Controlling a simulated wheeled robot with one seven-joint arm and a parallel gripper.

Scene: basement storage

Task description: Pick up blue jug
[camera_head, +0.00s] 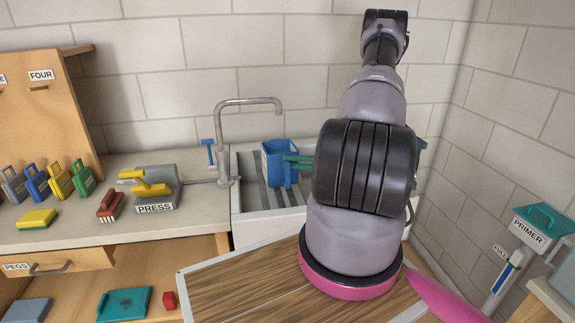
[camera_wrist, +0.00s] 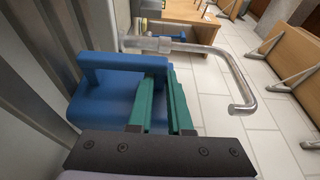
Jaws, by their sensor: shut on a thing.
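The blue jug (camera_head: 276,162) is in the white sink beside the faucet, to the left of my arm. In the wrist view the jug (camera_wrist: 98,107) fills the left middle, with its thick blue handle toward my gripper. My gripper (camera_head: 296,160) has green fingers, which reach the jug's right side in the head view. In the wrist view my gripper (camera_wrist: 165,100) is shut on the jug at its handle. The far ends of the fingers and the jug's bottom are partly hidden.
The metal faucet (camera_head: 228,140) arches close by the jug; its spout (camera_wrist: 240,105) is near in the wrist view. The sink rim (camera_head: 262,217) surrounds the jug. Several coloured tools and a yellow-handled press (camera_head: 152,188) stand on the left counter. A wooden board (camera_head: 235,285) lies in front.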

